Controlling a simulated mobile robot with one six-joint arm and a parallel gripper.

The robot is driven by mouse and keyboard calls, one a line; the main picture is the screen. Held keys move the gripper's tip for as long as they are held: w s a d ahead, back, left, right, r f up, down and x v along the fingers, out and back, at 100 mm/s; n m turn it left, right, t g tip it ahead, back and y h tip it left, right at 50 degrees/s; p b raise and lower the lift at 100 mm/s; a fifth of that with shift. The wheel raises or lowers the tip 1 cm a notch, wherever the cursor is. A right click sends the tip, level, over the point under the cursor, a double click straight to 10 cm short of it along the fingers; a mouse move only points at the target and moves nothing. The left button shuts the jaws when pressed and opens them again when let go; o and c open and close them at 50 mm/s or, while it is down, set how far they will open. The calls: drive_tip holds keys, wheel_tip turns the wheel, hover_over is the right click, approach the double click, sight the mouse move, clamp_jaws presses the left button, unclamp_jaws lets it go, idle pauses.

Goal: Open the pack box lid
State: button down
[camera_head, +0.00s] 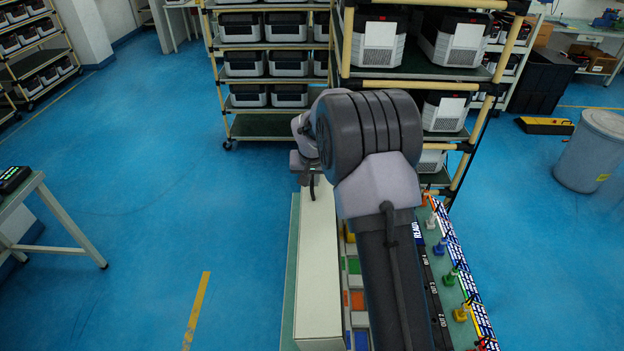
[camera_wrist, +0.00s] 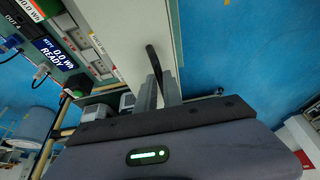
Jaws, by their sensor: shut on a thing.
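The pack box, a long cream-white case (camera_head: 318,275), lies along the bench below my arm in the head view. Its pale flat lid surface also shows in the wrist view (camera_wrist: 125,35). A black loop handle (camera_wrist: 153,60) stands up from that surface, with its end between the grey fingers of my gripper (camera_wrist: 158,92). The gripper is shut on the handle. In the head view my gripper (camera_head: 305,168) is at the far end of the white case and is partly hidden by my arm. I see no gap under the lid from these angles.
A row of coloured bins (camera_head: 356,300) runs right of the case, then black units with cables (camera_head: 436,295). A rack (camera_head: 420,80) with white-and-black units stands close behind the bench. A grey bin (camera_head: 592,150) is at right.

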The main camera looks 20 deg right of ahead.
idle(0.4)
drive_tip(key=d, duration=0.1)
drive_tip(key=s+d, duration=0.1)
drive_tip(key=d, duration=0.1)
drive_tip(key=s+d+r, duration=0.1)
drive_tip(key=shift+d, duration=0.4)
drive_tip(key=shift+a, duration=0.1)
drive_tip(key=c, duration=1.5)
unclamp_jaws()
drive_tip(key=shift+r, duration=0.15)
drive_tip(key=p+v, duration=0.2)
drive_tip(key=v, duration=1.5)
drive_tip(key=shift+s+p, duration=0.25)
drive_tip(key=shift+p, duration=0.1)
